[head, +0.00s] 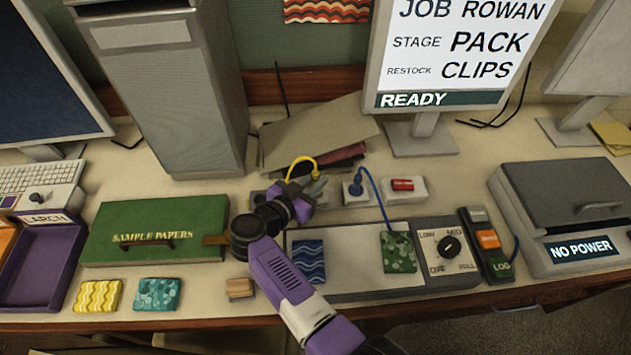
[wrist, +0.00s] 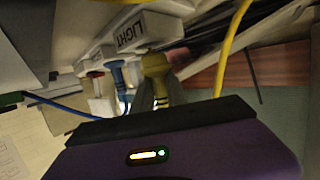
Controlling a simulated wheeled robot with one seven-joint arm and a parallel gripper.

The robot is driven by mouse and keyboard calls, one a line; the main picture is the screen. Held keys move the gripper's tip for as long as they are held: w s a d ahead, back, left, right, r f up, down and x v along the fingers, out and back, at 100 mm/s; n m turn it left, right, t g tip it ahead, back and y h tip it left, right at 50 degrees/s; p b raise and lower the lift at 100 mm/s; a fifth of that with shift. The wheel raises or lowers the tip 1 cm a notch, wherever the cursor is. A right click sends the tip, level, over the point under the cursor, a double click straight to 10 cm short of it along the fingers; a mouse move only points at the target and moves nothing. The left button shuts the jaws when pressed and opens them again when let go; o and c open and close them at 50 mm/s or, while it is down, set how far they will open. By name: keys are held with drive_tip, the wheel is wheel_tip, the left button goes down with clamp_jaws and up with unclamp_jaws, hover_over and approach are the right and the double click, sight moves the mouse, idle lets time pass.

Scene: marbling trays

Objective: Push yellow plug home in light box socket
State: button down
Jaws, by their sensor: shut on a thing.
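My gripper (head: 314,186) is over the socket strip at the back of the bench. It is shut on the yellow plug, whose yellow cord (head: 301,161) arches above it. In the wrist view, the yellow plug (wrist: 155,64) stands between my two grey fingers (wrist: 160,92). It is beside a white socket block (wrist: 98,48) labelled LIGHT. My gripper hides the plug in the head view, and I cannot tell how far it is in the socket. The light box (head: 345,283), with a blue and a green swatch on it, lies in front.
A blue plug (head: 354,189) with its cord stands just right of my gripper, by a red switch (head: 402,184). A green SAMPLE PAPERS box (head: 110,220) is left. A lidded unit (head: 565,200) reading NO POWER is right.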

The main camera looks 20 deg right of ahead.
drive_tip(key=shift+f+b, duration=0.85)
drive_tip(key=shift+f, duration=0.5)
idle(0.3)
drive_tip(key=c, duration=1.3)
unclamp_jaws()
drive_tip(key=shift+o, duration=0.2)
wheel_tip(320, 180, up, 20)
drive_tip(key=shift+p, duration=0.35)
